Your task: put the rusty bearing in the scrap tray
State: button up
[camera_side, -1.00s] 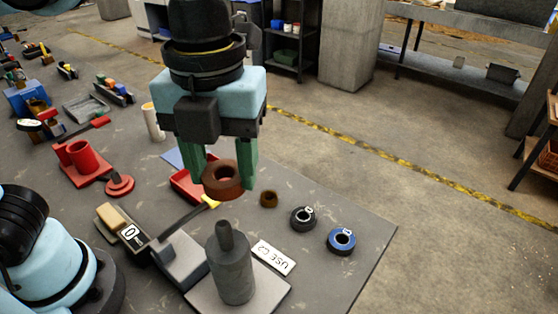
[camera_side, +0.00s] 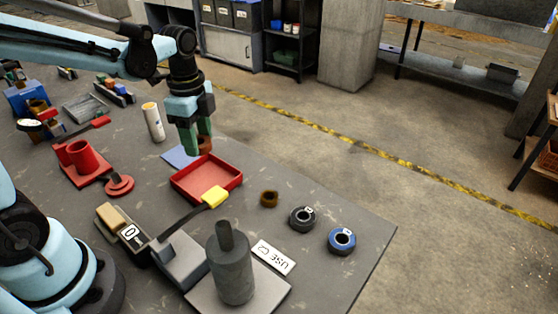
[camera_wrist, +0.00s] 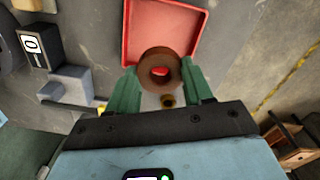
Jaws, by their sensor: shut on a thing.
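The rusty bearing (camera_wrist: 159,68) is a brown ring held between the two green fingers of my gripper (camera_wrist: 160,85). In the side view the bearing (camera_side: 205,144) shows partly behind the fingers of my gripper (camera_side: 198,142). The red scrap tray (camera_wrist: 135,49) is empty where I can see into it, and lies beyond and partly under the bearing in the wrist view. In the side view the tray (camera_side: 222,193) lies on the bench, below and in front of the gripper. The bearing is held above the bench, near the tray's far edge.
A small brown ring (camera_side: 269,198), a black bearing (camera_side: 302,218) and a blue bearing (camera_side: 342,240) lie to the tray's right. A sign reading "USE C2" (camera_side: 274,257) and a grey post (camera_side: 231,264) stand in front. A yellow-tipped lever (camera_side: 215,196) reaches the tray's near edge.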

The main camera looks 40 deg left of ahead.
aim_at(207, 182)
jog(key=shift+f, duration=4.95)
jog(key=shift+f, duration=0.1)
jog(key=o, duration=1.1)
jog(key=shift+o, duration=0.2)
notch_tip(207, 182, up, 12)
jog(key=s+d+r+n+t, duration=0.1)
jog(key=s+d+n+t, duration=0.3)
jog(key=n, duration=0.9)
jog(key=shift+s+d+n+t, duration=0.2)
jog(key=shift+s+n+t, duration=0.1)
jog(key=shift+t, duration=1.3)
jog(key=shift+r, duration=0.1)
